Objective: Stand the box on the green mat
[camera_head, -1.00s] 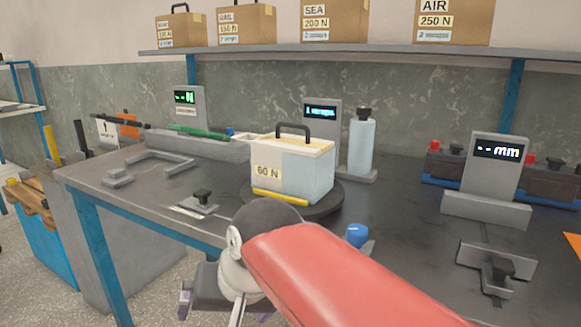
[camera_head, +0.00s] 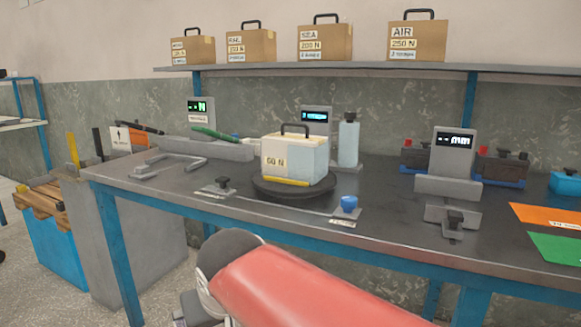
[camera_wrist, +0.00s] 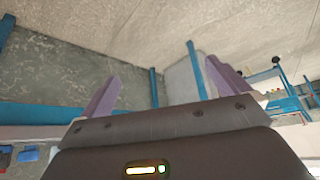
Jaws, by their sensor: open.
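A cream and pale blue box (camera_head: 295,160) marked "60 N" stands upright on a round dark turntable (camera_head: 265,192) on the bench. It has a black handle on top and a yellow strip low on its front. The green mat (camera_head: 560,247) lies flat at the right edge of the head view, partly cut off, with nothing on its visible part. My gripper (camera_wrist: 160,85) is open and empty in the wrist view, fingers wide apart.
An orange mat (camera_head: 550,218) lies behind the green one. A grey display stand (camera_head: 452,160), a clamp fixture (camera_head: 452,218), a blue knob (camera_head: 349,203) and a pale bottle (camera_head: 348,142) stand on the bench (camera_head: 400,190). Brown cases (camera_head: 325,43) line the shelf above.

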